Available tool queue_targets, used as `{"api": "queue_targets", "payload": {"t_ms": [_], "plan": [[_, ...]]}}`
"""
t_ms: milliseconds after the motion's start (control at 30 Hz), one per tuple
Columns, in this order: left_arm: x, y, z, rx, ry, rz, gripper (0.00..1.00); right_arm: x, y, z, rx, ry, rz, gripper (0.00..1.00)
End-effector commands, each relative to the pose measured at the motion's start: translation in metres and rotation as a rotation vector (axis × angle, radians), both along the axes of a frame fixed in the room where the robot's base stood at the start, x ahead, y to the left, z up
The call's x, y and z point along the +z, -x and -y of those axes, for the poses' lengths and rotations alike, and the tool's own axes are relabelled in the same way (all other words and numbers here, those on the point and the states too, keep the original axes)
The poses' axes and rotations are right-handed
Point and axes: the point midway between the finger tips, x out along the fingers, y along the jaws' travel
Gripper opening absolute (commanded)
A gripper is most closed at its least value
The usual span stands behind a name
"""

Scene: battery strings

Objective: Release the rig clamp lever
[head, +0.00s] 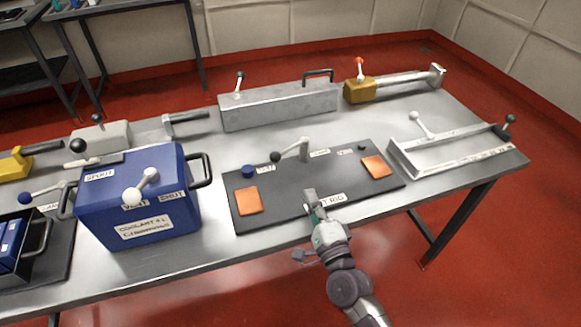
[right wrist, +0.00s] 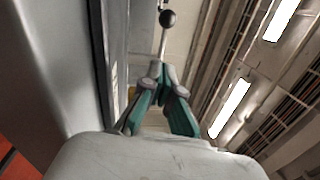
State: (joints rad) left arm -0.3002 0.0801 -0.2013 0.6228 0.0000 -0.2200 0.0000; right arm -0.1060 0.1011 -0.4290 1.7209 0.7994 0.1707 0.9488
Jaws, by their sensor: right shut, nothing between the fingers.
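The rig (head: 275,205) is a dark flat plate on the table, with an orange pad on each side and a partly hidden label ending in "RIG". Its clamp lever (head: 291,152) is a pale grey arm on a post near the plate's back, slanting down left to a black knob. My right gripper (head: 314,200) is over the front edge of the plate, apart from the lever, shut and empty. In the right wrist view the teal fingers (right wrist: 162,72) meet at their tips, and a rod with a dark ball knob (right wrist: 168,18) shows beyond them. My left gripper is not in view.
A blue coolant box (head: 150,215) with handles and a white lever stands left of the rig. A metal tray-like frame (head: 440,160) with levers lies to the right. A long grey block (head: 280,108) and a yellow-brown block (head: 360,92) stand behind. Bare table lies between them.

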Motion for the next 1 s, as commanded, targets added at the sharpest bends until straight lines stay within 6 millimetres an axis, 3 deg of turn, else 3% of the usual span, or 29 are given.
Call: {"api": "queue_targets", "payload": {"t_ms": [133, 333, 600, 1000], "plan": [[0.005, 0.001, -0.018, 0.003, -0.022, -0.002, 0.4, 0.007, -0.033, -0.01, -0.002, 0.001, 0.003, 0.0], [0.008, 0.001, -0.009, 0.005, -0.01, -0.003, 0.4, 0.012, -0.07, -0.025, 0.0, 0.001, 0.001, 0.0], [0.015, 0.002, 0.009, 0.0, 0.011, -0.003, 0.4, 0.017, -0.081, -0.053, -0.001, 0.001, 0.0, 0.0], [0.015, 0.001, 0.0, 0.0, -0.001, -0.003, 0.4, 0.017, -0.082, -0.056, -0.001, 0.001, 0.001, 0.0]]}}
